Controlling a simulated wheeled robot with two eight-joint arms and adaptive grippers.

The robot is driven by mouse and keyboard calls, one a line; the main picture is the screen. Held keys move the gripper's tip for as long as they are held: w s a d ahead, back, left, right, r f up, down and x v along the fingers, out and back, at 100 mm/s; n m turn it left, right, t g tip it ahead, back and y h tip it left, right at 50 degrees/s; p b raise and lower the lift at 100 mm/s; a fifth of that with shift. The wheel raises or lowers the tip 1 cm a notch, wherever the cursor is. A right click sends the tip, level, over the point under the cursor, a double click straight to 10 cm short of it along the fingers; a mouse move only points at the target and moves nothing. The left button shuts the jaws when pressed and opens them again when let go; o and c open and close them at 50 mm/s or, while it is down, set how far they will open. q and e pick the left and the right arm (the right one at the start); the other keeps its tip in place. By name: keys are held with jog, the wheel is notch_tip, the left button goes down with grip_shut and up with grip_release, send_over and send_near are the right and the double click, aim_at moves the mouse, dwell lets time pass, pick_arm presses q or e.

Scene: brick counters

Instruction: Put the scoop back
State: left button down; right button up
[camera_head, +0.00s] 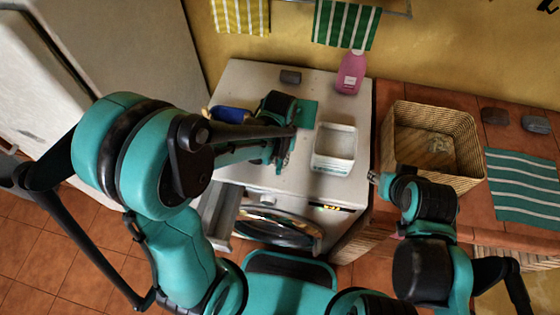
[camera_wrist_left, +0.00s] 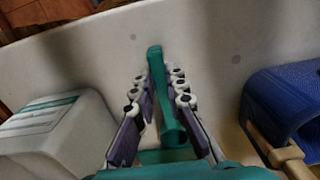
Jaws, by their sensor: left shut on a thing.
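The teal scoop shows in the left wrist view with its handle (camera_wrist_left: 157,85) running between the fingers of my left gripper (camera_wrist_left: 158,110), which is shut on it. In the head view my left gripper (camera_head: 279,160) is over the white machine top, left of a white open tub (camera_head: 334,164). A flat teal piece (camera_head: 308,113) beyond the wrist looks like the scoop's wide end, partly hidden by my arm. The tub also shows in the left wrist view (camera_wrist_left: 65,130). My right gripper (camera_head: 380,180) is by the wicker basket's near left corner; its jaws are too small to read.
A blue item (camera_head: 231,114) with a wooden handle lies left of my left wrist, close in the wrist view (camera_wrist_left: 285,100). The wicker basket (camera_head: 395,125) is right. A drawer (camera_head: 217,215) is open in front.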

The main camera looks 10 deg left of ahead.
pick_arm(q)
jog(key=shift+f, duration=0.15)
jog(key=c, duration=1.6)
grip_release()
jog(key=shift+o, duration=0.2)
jog(key=shift+r, duration=0.4)
notch_tip(320, 180, up, 12)
jog(key=f+p, duration=0.1)
jog(key=p, duration=0.4)
jog(key=s+a+r+t, duration=0.7)
jog(key=a, duration=0.1)
jog(key=shift+s+a, duration=0.15)
